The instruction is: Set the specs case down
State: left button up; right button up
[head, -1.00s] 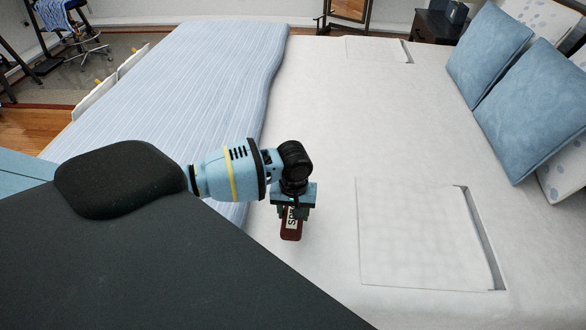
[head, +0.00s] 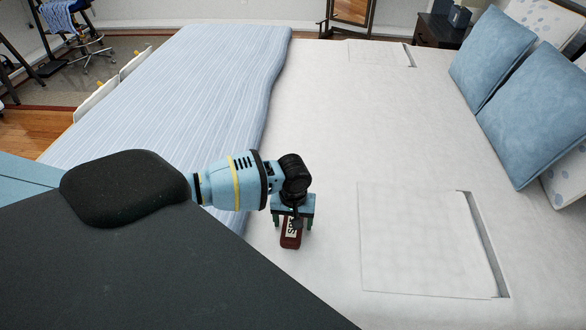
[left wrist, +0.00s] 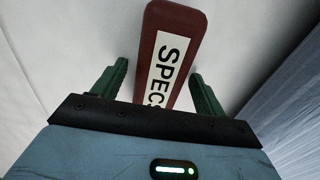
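The specs case (head: 291,237) is dark red-brown with a white label reading "SPECS". It lies on the white bed sheet in the head view. In the left wrist view the case (left wrist: 176,32) runs between the two green fingers, its near end hidden by the gripper body. My left gripper (head: 292,222) is right over the case. Its fingers (left wrist: 160,85) are spread, one on each side, with gaps between them and the case. My right gripper is not in view.
A blue striped blanket (head: 190,90) covers the bed's left part. A flat white square panel (head: 420,240) lies to the right of the case. Blue pillows (head: 545,110) are at the far right. Bare sheet surrounds the case.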

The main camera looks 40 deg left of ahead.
pick_arm(q)
jog(key=shift+r, duration=0.1)
notch_tip(320, 180, up, 12)
jog(key=p, duration=0.2)
jog(key=shift+o, duration=0.5)
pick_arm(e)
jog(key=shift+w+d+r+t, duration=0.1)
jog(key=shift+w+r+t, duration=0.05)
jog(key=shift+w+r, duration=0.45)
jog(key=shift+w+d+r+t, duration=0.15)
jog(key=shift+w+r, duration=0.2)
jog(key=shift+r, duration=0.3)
